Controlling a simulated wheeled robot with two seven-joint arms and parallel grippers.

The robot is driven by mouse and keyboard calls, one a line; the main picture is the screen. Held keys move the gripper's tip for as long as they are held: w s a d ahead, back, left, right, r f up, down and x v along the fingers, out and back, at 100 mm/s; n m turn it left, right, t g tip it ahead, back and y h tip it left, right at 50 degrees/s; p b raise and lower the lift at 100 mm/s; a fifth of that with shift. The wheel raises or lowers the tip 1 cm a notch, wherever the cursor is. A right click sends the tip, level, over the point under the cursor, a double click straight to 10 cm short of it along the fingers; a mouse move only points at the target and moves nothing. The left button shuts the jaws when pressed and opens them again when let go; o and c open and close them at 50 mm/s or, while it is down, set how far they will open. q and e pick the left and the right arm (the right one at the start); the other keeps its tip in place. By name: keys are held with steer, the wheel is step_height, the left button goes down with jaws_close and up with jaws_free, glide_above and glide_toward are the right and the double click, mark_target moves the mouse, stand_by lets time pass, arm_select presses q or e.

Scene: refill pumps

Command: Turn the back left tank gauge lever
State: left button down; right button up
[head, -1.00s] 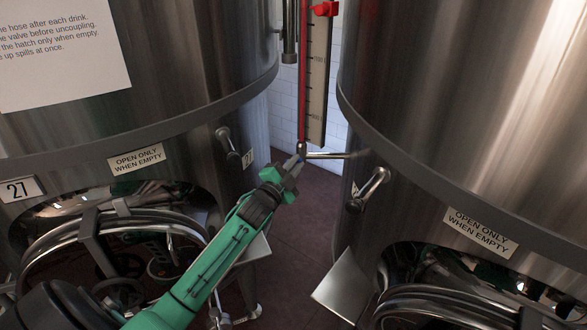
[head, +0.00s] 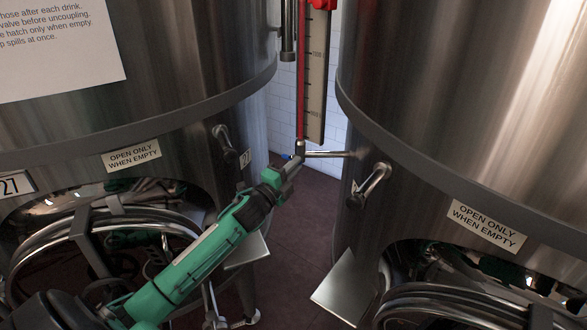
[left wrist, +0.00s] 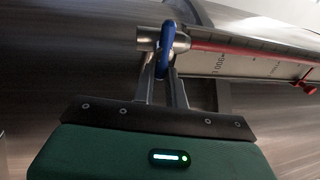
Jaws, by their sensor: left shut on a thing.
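The gauge (head: 314,85) stands upright between two steel tanks in the head view, with a red column beside a marked scale. It also shows in the left wrist view (left wrist: 258,61). At its foot is a small metal fitting with a pipe (head: 328,154) running to the right-hand tank. The blue gauge lever (head: 287,157) points left from this fitting. My left gripper (head: 293,164) reaches the lever from below. In the left wrist view my left gripper (left wrist: 163,73) is shut on the blue lever (left wrist: 164,58); the fingers partly hide it. My right gripper is not in view.
The left tank (head: 190,70) and right tank (head: 450,110) leave a narrow gap. Metal handles (head: 225,141) (head: 373,182) stick out on both sides of it. Dark floor shows in the gap.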

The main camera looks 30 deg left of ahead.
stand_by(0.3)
arm_select(q)
steer(key=c, duration=1.4)
jaws_free()
steer(key=shift+c, duration=0.2)
steer(key=b+v, duration=0.4)
steer(key=v, duration=0.9)
steer(key=shift+s, duration=0.35)
steer(key=shift+f, duration=0.1)
